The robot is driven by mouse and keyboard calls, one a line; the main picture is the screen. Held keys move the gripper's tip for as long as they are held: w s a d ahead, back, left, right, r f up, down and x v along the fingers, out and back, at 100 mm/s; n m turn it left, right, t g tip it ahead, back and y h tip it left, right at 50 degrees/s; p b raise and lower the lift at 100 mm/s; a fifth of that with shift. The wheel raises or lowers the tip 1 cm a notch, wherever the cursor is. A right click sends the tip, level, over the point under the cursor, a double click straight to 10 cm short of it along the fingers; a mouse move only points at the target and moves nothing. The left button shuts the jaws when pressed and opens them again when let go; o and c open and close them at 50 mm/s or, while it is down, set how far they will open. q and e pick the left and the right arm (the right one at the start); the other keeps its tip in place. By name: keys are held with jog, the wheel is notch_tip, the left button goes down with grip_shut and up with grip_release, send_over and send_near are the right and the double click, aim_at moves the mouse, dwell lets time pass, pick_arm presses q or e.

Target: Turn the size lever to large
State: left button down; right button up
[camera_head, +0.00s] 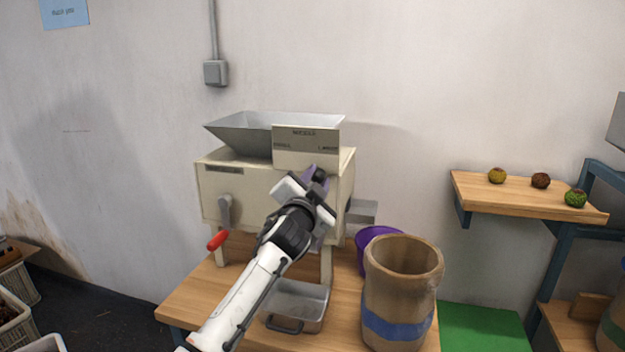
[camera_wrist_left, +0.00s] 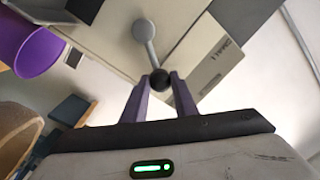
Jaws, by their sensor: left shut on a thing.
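The cream sorting machine (camera_head: 245,190) stands on a wooden table. Its label plate (camera_head: 300,155) reads small on the left and large on the right. My left gripper (camera_head: 318,178) is at the machine's front, below the right part of the plate. In the left wrist view, the size lever (camera_wrist_left: 151,52) is a grey arm ending in a black ball knob (camera_wrist_left: 160,79). The purple fingers of my left gripper (camera_wrist_left: 160,88) are shut on this knob, one on each side. In the head view, my gripper hides most of the lever. My right gripper is not in view.
A crank with a red handle (camera_head: 218,240) is on the machine's left front. A metal tray (camera_head: 297,303) sits below. A burlap sack (camera_head: 400,285) with a blue band and a purple bucket (camera_head: 366,262) stand at right. A shelf (camera_head: 520,196) holds several chestnuts.

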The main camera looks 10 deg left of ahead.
pick_arm(q)
jog(key=shift+d+f, duration=0.15)
jog(key=shift+f, duration=0.05)
dwell(0.3)
jog(key=c, duration=1.4)
grip_release()
jog(key=shift+c, duration=0.2)
jog(key=shift+s+r, duration=0.1)
jog(key=s, duration=1)
jog(key=shift+a+f, duration=0.25)
jog(key=shift+a, duration=0.15)
jog(key=shift+s+f, duration=0.1)
